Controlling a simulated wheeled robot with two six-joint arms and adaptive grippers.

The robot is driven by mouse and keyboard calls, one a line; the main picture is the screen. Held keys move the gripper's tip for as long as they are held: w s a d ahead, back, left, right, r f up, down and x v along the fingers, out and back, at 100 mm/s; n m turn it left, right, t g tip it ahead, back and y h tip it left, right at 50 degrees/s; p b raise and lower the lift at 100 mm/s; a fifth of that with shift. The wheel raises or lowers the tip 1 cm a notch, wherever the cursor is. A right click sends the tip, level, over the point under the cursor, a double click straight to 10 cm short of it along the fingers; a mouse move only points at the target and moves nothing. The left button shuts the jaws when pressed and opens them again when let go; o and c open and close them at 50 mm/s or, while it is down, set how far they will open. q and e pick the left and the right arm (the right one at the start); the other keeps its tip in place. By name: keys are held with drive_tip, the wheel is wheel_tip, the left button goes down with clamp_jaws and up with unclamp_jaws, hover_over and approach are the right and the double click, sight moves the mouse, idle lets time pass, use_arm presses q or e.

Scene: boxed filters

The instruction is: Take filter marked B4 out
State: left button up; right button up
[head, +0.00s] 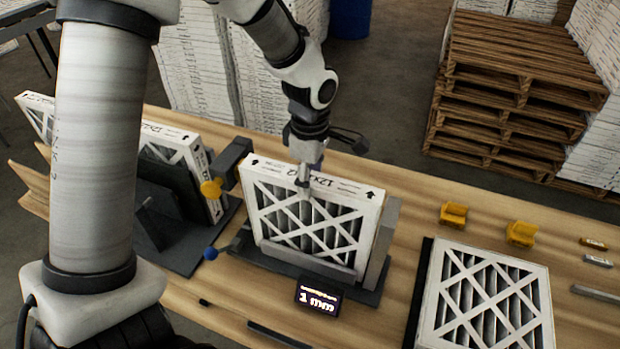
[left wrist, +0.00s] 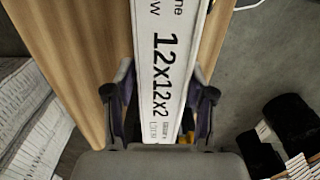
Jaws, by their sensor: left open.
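A white-framed pleated filter (head: 310,222) stands upright in a dark fixture (head: 300,262) in the middle of the table. Its top edge reads 12x12x2 and carries black arrows; I cannot read a B4 mark on it. My left gripper (head: 303,178) is above this filter, pointing down at its top edge. In the left wrist view the open left gripper (left wrist: 162,75) has one finger on each side of the filter's top edge (left wrist: 169,50). Finger contact is not clear. My right gripper is not in view.
A display (head: 319,298) reading 1 mm is in front of the fixture. More filters (head: 180,150) stand in a dark rack at left. Another filter (head: 487,300) lies flat at right. Yellow blocks (head: 453,214) and small bars are on the right. Pallets (head: 515,85) are behind.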

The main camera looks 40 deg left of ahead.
use_arm(q)
wheel_tip(320, 180, up, 2)
drive_tip(key=shift+r+p, duration=0.1)
drive_tip(key=shift+p, duration=0.5)
drive_tip(key=shift+r, duration=1)
drive_tip(key=o, duration=0.6)
drive_tip(key=shift+c, duration=0.2)
wheel_tip(320, 180, up, 12)
drive_tip(key=shift+f, duration=0.1)
